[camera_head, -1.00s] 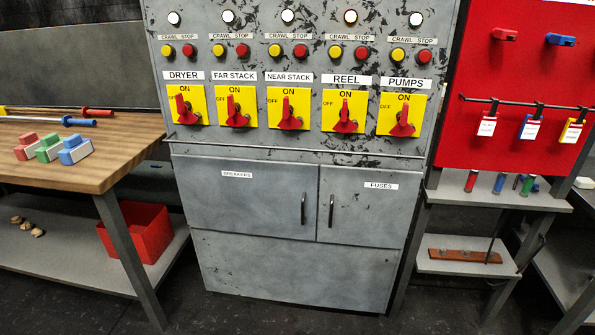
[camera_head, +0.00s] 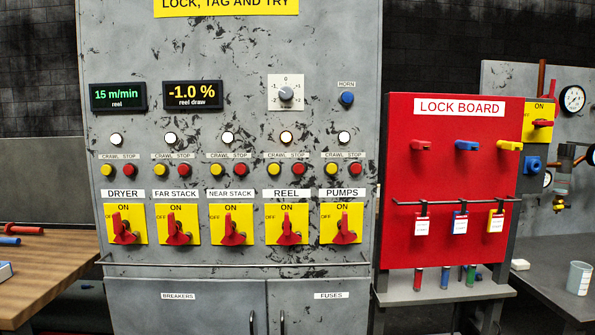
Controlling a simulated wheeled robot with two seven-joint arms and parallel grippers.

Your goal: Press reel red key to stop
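The reel red stop key (camera_head: 299,170) is a small round red button on the grey control cabinet (camera_head: 190,270), in the column above the REEL label. Its yellow crawl key (camera_head: 274,170) is just left of it. Below is the REEL switch (camera_head: 286,225), a red handle on a yellow plate, upright toward ON. A green display (camera_head: 118,96) reads 15 m/min reel. A second display (camera_head: 192,95) reads -1.0 % reel draw. Neither of my grippers is in view.
Similar key pairs and switches for DRYER, FAR STACK, NEAR STACK and PUMPS flank the reel column. A rail (camera_head: 240,265) crosses below the switches. A wooden table (camera_head: 45,275) stands left; a red lock board (camera_head: 445,180) with padlocks and tags stands right.

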